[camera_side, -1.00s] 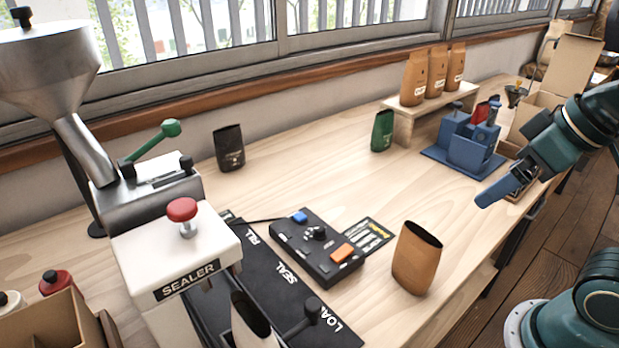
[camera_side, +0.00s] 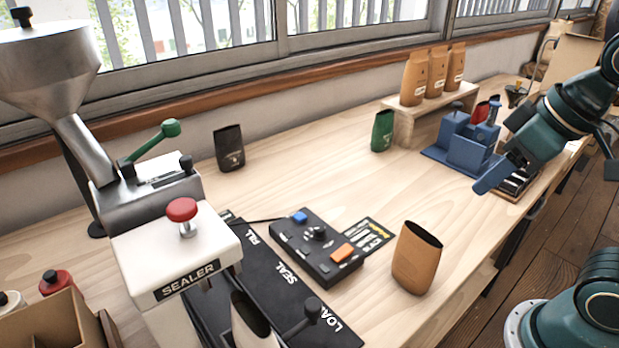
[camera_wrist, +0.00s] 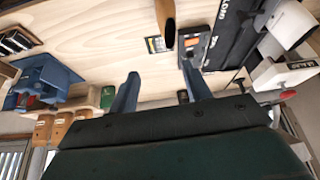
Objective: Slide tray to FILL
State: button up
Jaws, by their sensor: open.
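The black track (camera_side: 268,262) carries the words FILL, SEAL and LOAD, with FILL at the far end and LOAD at the near end. A black knob (camera_side: 313,306), apparently the tray's handle, stands beside LOAD. My gripper (camera_side: 483,186) is open and empty, high at the right, well away from the knob. In the wrist view my gripper (camera_wrist: 160,72) shows its two blue fingers apart, and the track (camera_wrist: 229,35) lies at the upper right.
The white sealer (camera_side: 180,250) with a red knob overhangs the track's left side. A control box (camera_side: 317,248) with blue and orange buttons lies right of the track. A brown open bag (camera_side: 416,260) stands near the front edge. A blue holder (camera_side: 465,145) stands behind my gripper.

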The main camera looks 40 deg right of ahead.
jog(key=w+a+n+g, duration=0.2)
jog(key=w+a, duration=0.3)
jog(key=n+g, duration=0.3)
jog(key=n, duration=0.3)
send_over(313, 304)
notch_tip(313, 304, down, 6)
notch_tip(313, 304, down, 14)
jog(key=shift+r, duration=0.15)
grip_shut()
